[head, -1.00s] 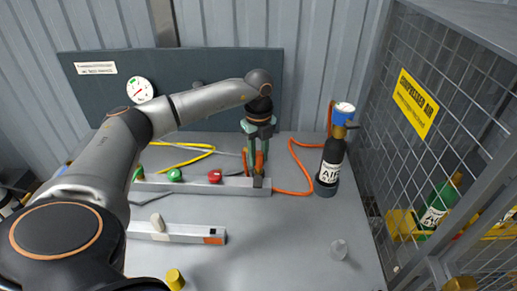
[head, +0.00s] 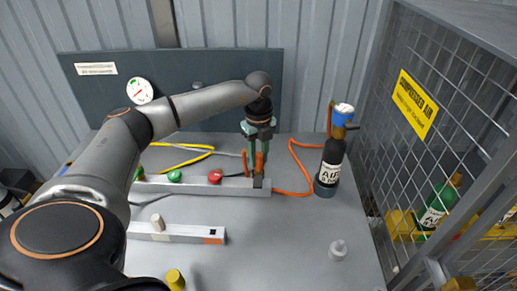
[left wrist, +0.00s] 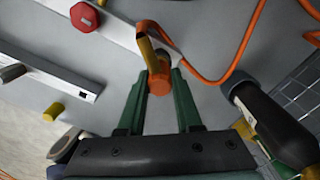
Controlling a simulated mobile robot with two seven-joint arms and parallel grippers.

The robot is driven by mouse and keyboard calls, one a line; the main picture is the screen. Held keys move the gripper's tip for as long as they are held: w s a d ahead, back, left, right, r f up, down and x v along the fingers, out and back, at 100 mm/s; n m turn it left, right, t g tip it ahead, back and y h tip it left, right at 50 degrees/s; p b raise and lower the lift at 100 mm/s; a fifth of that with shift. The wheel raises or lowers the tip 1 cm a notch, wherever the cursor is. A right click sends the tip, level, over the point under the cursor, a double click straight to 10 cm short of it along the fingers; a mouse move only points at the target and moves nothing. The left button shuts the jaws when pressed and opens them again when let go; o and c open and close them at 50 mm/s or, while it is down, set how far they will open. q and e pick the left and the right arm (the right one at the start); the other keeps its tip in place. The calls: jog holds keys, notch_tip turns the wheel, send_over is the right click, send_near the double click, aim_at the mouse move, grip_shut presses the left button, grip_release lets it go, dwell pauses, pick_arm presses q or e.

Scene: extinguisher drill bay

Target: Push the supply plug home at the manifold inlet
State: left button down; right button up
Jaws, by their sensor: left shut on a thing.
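The manifold (head: 200,187) is a grey rail on the bench, with green and red knobs. It also shows in the left wrist view (left wrist: 118,28). My left gripper (head: 257,170) points down at its right end, green fingers shut on the orange supply plug (left wrist: 160,80). In the left wrist view my left gripper (left wrist: 160,75) has a finger on each side of the plug. A brass-coloured piece (left wrist: 147,45) is beside the plug at the rail's end. How deep the plug sits in the inlet cannot be told. My right gripper is not in view.
An orange hose (head: 296,160) curves right of the manifold, near a dark air cylinder (head: 330,165) with a blue top. A second rail (head: 180,234), a yellow cap (head: 175,279) and a small clear piece (head: 338,250) lie nearer. A mesh cage (head: 440,130) bounds the right.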

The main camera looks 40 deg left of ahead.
pick_arm(q)
jog(key=shift+f+b, duration=0.35)
jog(key=shift+f, duration=0.4)
jog(key=c, duration=0.5)
grip_release()
jog(key=shift+r, duration=0.1)
notch_tip(320, 180, up, 12)
jog(key=shift+r, duration=0.2)
